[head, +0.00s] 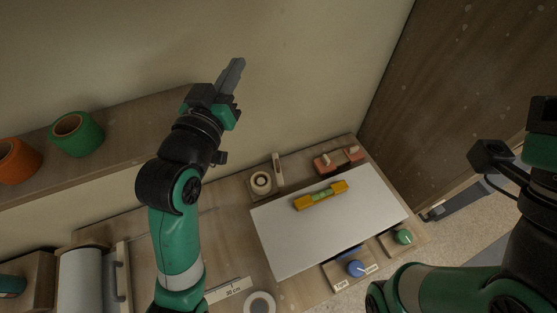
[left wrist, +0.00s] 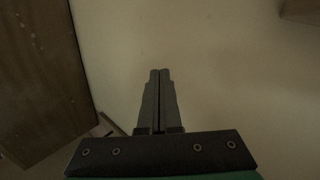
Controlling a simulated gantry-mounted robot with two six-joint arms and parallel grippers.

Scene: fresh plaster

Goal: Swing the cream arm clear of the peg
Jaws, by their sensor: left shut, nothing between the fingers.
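A slim cream arm (head: 277,168) stands at the back of the bench, beside a round cream part with a dark centre (head: 260,182) on a small wooden block. I cannot make out the peg for certain, or whether the arm touches it. My left gripper (head: 236,66) is up in front of the plain wall, well apart from the cream arm. Its fingers are together and empty, and they also show shut in the left wrist view (left wrist: 160,100). My right arm comes in at the right edge; its fingertips do not show.
A white board (head: 290,240) with a yellow level (head: 321,195) fills the bench middle. Red blocks (head: 324,163) stand behind it, blue (head: 356,268) and green (head: 403,237) knobs in front. A shelf holds green (head: 76,134) and orange (head: 17,160) rolls. A dark wood panel (head: 465,70) rises right.

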